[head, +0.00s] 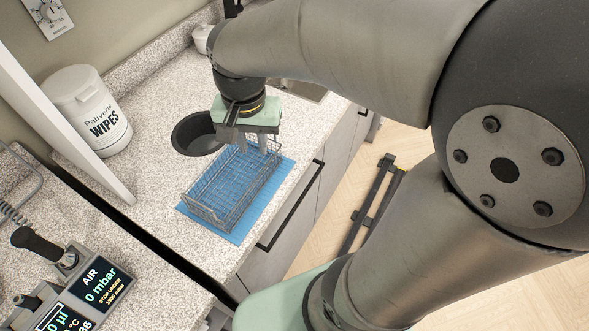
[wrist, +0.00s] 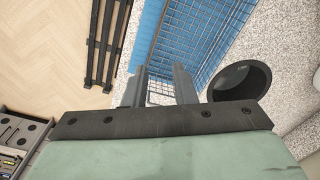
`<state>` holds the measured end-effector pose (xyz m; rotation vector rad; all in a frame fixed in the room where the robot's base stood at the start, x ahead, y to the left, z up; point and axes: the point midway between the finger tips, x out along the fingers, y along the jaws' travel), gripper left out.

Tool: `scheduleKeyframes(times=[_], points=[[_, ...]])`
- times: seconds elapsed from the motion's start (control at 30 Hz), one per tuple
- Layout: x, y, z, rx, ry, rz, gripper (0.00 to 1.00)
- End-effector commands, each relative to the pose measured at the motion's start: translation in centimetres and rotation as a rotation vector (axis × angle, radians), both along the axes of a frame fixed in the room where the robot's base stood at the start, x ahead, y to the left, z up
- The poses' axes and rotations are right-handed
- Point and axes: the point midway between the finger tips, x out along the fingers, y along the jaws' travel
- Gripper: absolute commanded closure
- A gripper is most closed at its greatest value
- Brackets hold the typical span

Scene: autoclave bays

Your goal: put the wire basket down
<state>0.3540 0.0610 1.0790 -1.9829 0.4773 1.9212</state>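The wire basket (head: 222,196) is a long, shallow grey mesh tray. In the head view it appears upright on the blue mat (head: 241,234), though any small gap beneath it cannot be made out. My gripper (head: 252,148) points down at the basket's far end. In the wrist view the basket (wrist: 197,42) runs up from the fingers. The two fingers (wrist: 161,72) stand apart, with some wire mesh showing between them. The fingertips look close to the basket's end; whether they touch it is unclear.
A black round basin (head: 196,134) is set in the speckled counter beside the basket's far end. A wipes tub (head: 92,112) stands at the back left. A white panel (head: 62,125) rises left of the basket. The counter's front edge has a dark handle (head: 290,207) below it.

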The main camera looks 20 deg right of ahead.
Motion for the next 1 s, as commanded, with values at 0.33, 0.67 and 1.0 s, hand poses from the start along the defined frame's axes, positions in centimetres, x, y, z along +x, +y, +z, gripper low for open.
scheduleKeyframes(times=[0.33,0.67,1.0], points=[[-9.3,-5.9,-2.8,-0.013,-0.030,0.459,0.76],[-9.7,-6.1,-3.0,-0.013,-0.029,0.486,0.76],[-9.6,-6.0,-3.0,-0.013,-0.029,0.485,0.76]])
